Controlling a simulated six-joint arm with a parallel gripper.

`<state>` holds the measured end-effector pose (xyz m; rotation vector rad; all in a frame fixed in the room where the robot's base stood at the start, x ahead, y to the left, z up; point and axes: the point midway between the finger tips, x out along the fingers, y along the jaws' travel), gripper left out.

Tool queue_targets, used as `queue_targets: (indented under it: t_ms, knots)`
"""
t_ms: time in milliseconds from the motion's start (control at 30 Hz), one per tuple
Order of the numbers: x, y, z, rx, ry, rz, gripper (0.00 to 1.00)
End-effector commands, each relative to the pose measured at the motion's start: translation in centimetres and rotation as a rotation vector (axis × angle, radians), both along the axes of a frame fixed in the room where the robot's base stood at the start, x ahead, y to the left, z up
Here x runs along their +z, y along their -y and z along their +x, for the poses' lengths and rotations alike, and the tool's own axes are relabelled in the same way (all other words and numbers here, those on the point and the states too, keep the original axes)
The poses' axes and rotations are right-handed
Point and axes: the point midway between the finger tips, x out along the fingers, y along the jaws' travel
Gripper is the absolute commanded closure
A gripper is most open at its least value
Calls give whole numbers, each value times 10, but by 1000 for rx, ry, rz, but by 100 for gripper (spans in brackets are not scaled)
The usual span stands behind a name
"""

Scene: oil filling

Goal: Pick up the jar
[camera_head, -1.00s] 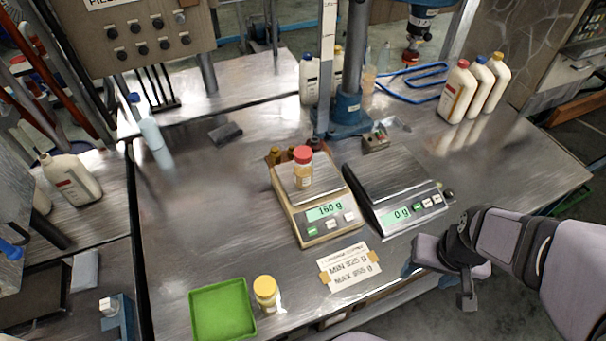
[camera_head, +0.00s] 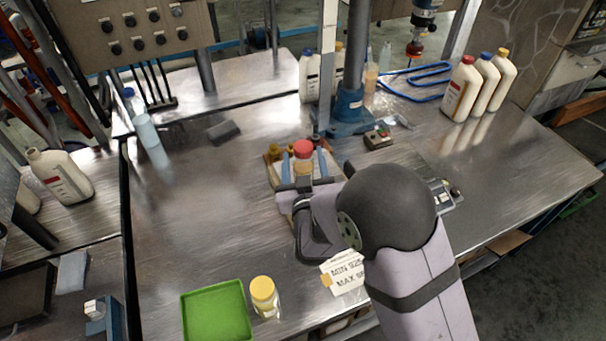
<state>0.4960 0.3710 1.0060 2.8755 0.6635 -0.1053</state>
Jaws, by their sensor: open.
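A small jar with a red lid (camera_head: 303,149) stands upright on the left scale (camera_head: 273,155), which is now mostly hidden by my arm. My gripper (camera_head: 303,160) is open, with one blue finger on each side of this jar. Whether the fingers touch it I cannot tell. The lower part of the jar is partly hidden behind the gripper. A second small jar with a yellow lid (camera_head: 263,295) stands on the table at the front, right of the green tray.
The green tray (camera_head: 216,312) lies at the front left. The right scale (camera_head: 420,172) is partly covered by my arm. A blue stand (camera_head: 351,105) rises close behind the scales. White bottles (camera_head: 461,90) stand at the back right. The table's left middle is clear.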

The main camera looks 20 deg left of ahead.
Motion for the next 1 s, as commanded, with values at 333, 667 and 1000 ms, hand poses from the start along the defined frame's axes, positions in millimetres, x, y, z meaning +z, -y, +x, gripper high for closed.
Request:
queue_targets:
  t_ms: [333,667,1000]
  knots:
    - [-14,-8,12,-51,32,193,44]
    - [-12,-12,24,-54,33,201,44]
    - [-13,-17,35,-53,33,200,44]
